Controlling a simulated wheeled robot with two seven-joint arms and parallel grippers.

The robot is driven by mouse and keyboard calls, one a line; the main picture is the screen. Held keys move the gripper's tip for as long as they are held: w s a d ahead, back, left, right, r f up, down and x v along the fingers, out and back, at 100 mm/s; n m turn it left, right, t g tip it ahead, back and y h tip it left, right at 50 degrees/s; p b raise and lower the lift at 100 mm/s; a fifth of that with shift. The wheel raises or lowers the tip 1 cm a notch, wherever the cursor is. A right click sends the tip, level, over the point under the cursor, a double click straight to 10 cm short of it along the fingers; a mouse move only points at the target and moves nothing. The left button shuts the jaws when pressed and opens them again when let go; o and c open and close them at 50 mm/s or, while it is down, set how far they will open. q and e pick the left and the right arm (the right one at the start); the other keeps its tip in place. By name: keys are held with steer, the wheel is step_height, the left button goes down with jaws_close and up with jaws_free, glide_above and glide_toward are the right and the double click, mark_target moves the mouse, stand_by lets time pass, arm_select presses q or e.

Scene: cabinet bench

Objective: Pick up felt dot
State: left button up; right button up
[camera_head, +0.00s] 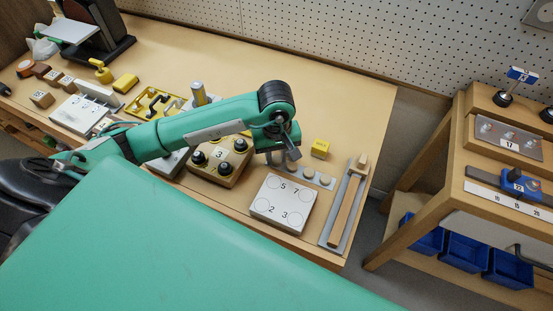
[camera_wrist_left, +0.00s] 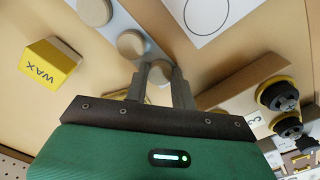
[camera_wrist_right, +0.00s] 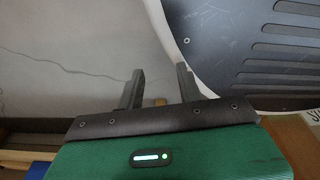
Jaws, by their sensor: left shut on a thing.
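Round grey-beige felt dots lie in a row on a light strip; two stand free in the left wrist view, one felt dot (camera_wrist_left: 131,44) close to my fingers and another felt dot (camera_wrist_left: 94,11) farther along. In the head view, a felt dot (camera_head: 309,174) and another (camera_head: 325,180) show right of my left gripper (camera_head: 284,163). In the left wrist view my left gripper (camera_wrist_left: 158,70) is shut on a further felt dot (camera_wrist_left: 159,74), partly hidden between the fingers at the strip's end. My right gripper (camera_wrist_right: 160,80) is open and empty, away from the dots.
A yellow wax block (camera_head: 320,148) stands behind the strip. A white card with numbered circles (camera_head: 283,202) lies in front. A wooden block with black knobs (camera_head: 219,158) is left of the gripper. The bench back (camera_head: 340,85) is clear.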

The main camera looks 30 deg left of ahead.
mark_target(276, 159)
arm_select(q)
steer(key=shift+r, duration=0.45)
step_height(276, 159, up, 19)
stand_by(0.4)
